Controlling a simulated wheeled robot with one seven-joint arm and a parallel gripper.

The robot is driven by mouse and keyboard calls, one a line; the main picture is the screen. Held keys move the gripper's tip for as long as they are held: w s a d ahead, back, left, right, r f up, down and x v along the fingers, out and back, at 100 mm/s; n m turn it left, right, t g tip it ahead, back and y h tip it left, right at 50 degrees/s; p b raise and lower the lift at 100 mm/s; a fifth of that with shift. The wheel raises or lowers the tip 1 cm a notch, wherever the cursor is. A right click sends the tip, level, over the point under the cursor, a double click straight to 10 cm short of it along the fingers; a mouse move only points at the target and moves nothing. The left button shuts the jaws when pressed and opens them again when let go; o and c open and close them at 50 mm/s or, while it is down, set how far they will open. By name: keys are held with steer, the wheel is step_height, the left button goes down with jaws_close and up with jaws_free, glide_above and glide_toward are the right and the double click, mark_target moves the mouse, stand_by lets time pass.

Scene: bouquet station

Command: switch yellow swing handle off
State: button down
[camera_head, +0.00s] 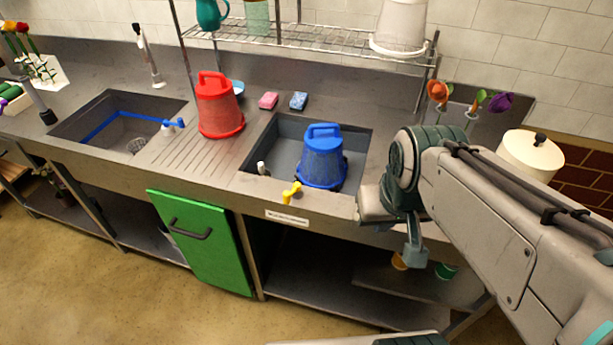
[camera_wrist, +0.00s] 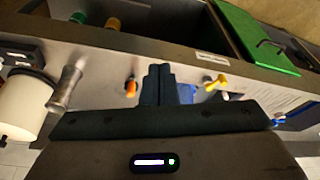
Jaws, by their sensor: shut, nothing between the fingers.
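The yellow swing handle (camera_head: 291,192) sits on the front edge of the counter, just before the right sink, in the head view. In the wrist view the yellow handle (camera_wrist: 216,82) shows to the right of my fingers, near a small white fitting. My gripper (camera_wrist: 159,72) is shut with its dark fingers together and nothing between them. The fingers are apart from the handle.
A blue bucket (camera_head: 323,160) stands upside down in the right sink (camera_head: 262,150). A red bucket (camera_head: 219,108) stands on the drainboard. A blue handle (camera_head: 174,124) is by the left sink. A green door (camera_head: 203,240) hangs below the counter. Flowers and a cream pot (camera_head: 530,155) are at right.

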steer(key=w+a+f+m+y+b, duration=0.1)
steer(key=w+f+m+y, duration=0.3)
steer(key=w+m, duration=0.4)
steer(key=w+a+f+m+y, duration=0.1)
steer(key=w+f+m+y, duration=0.3)
steer(key=m, duration=1)
steer(key=w, duration=0.3)
steer(key=shift+w+a+f+b, duration=0.15)
steer(key=shift+w+a+b, duration=0.15)
steer(key=shift+w+b, duration=0.05)
glide_toward(292, 191)
step_height(292, 191, down, 4)
steer(key=s, duration=0.3)
steer(key=shift+w+a+f+p, duration=0.1)
steer(key=shift+w+a, duration=0.2)
steer(key=shift+a, duration=0.35)
steer(key=shift+w+a+f+p, duration=0.15)
steer(key=shift+w+a, duration=0.15)
steer(key=shift+a, duration=0.4)
steer(key=shift+w+a+f+p, duration=0.1)
steer(key=shift+w+a, duration=0.15)
steer(key=shift+a, duration=0.4)
